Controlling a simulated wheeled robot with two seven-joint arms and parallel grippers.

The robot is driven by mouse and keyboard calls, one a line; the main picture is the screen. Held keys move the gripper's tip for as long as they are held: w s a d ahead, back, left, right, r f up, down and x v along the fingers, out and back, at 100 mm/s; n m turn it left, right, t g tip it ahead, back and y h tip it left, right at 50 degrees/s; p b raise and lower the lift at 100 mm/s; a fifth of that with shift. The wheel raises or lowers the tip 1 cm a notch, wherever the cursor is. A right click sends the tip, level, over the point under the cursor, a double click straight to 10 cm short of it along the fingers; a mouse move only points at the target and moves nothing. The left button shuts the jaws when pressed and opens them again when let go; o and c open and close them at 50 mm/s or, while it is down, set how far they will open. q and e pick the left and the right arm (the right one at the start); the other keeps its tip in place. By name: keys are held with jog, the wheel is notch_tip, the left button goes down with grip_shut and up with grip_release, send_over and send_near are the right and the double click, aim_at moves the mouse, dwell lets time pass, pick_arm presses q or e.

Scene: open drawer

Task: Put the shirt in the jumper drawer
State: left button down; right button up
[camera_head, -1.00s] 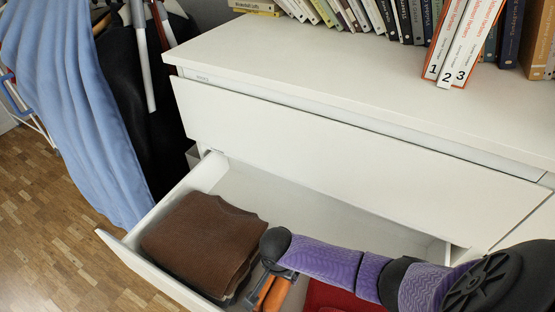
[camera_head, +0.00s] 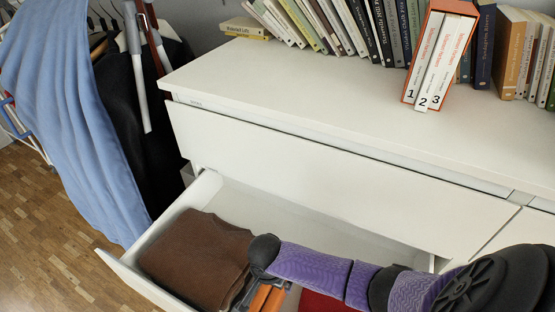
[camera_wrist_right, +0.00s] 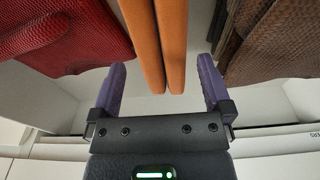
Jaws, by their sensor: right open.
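A long light-blue cloth (camera_head: 70,110) hangs at the left in the head view; I cannot tell if it is the shirt. The open drawer (camera_head: 205,185) holds a folded brown garment (camera_head: 195,258) at left and a red one (camera_head: 322,303) at right. Between them is a smooth orange item (camera_head: 268,298) with two parallel strips. In the right wrist view the orange item (camera_wrist_right: 158,45) reaches between the purple fingers of my open right gripper (camera_wrist_right: 160,80), with gaps on both sides. The red (camera_wrist_right: 65,40) and brown (camera_wrist_right: 270,45) garments flank it. My left gripper is out of view.
The white dresser top (camera_head: 330,90) carries a row of books (camera_head: 370,30) and an orange-and-white boxed set (camera_head: 440,55). Dark clothes (camera_head: 135,110) hang on hangers at left. The drawer's back is bare. Wooden floor (camera_head: 50,230) is clear at lower left.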

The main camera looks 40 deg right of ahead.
jog(key=r+p, duration=0.1)
jog(key=r, duration=0.1)
jog(key=r+p, duration=0.1)
jog(key=r, duration=0.1)
jog(key=r+p, duration=0.1)
jog(key=r, duration=0.1)
jog(key=shift+s+a, duration=0.15)
jog(key=shift+a, duration=0.2)
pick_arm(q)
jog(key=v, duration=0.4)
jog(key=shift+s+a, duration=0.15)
pick_arm(e)
jog(key=shift+f, duration=0.1)
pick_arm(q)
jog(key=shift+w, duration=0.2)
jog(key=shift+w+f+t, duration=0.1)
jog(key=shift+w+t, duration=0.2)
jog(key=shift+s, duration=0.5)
